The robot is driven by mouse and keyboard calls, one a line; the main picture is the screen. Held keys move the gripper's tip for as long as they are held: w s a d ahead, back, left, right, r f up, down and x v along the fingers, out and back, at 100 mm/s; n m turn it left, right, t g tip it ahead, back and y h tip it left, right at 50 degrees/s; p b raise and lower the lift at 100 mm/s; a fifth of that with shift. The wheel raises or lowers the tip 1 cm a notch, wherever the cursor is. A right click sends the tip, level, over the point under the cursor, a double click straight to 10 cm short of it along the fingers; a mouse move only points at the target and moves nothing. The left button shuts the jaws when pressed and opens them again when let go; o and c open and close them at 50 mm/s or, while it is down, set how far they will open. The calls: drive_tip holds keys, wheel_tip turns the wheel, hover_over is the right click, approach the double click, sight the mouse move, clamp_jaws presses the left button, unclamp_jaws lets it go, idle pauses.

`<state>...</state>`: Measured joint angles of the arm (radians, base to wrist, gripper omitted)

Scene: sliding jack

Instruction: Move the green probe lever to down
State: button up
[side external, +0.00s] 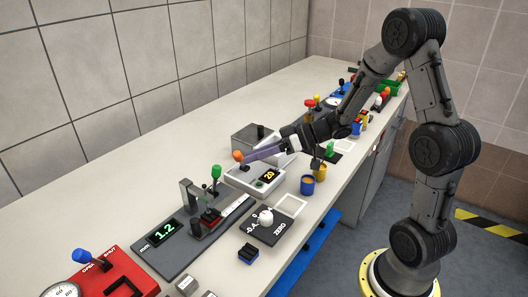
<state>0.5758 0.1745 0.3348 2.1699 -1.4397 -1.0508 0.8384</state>
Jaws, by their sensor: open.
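The green probe lever has a green ball knob (216,172) on a thin stem. It stands up from a dark gauge base (178,262) with a green "1.2" mm display (163,234). A grey upright post (187,193) and a small red part (210,216) are beside the stem. My gripper (246,157) has purple fingers and is open. It is to the right of and a little above the green knob, apart from it. Its tips overlap the area beside an orange knob (238,155) in this view; whether they touch it I cannot tell.
A zero dial with a white knob (265,217), a blue cup (307,185) and a black block (248,255) are in front. A red panel with a blue-knobbed lever (82,256) is at left. More devices crowd the far bench.

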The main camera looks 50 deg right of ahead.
drive_tip(key=shift+v, duration=1.3)
